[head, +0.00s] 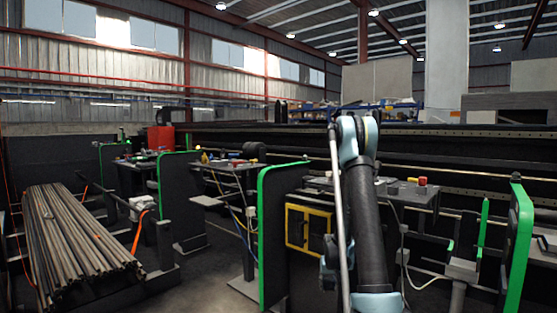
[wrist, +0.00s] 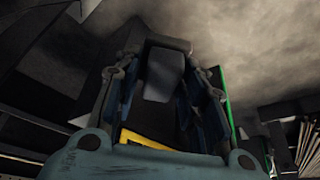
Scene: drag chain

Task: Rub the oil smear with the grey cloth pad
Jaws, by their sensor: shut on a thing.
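My gripper (wrist: 168,66) shows in the wrist view, its two linked fingers closed from left and right on a grey pad. The grey cloth pad (wrist: 163,82) sits between the fingers, with a paler face toward the camera and a darker end at the fingertips. In the head view my arm rises in the right half of the picture, and the gripper and pad are not visible there. I cannot make out the oil smear in either view.
A table (head: 318,186) with small parts and a red button (head: 422,181) stands behind my arm. Green-edged panels (head: 282,240) and (head: 519,245) flank it, with a yellow-framed cabinet (head: 309,228) below. A pipe bundle (head: 75,240) lies left. Open floor (head: 205,270) shows between.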

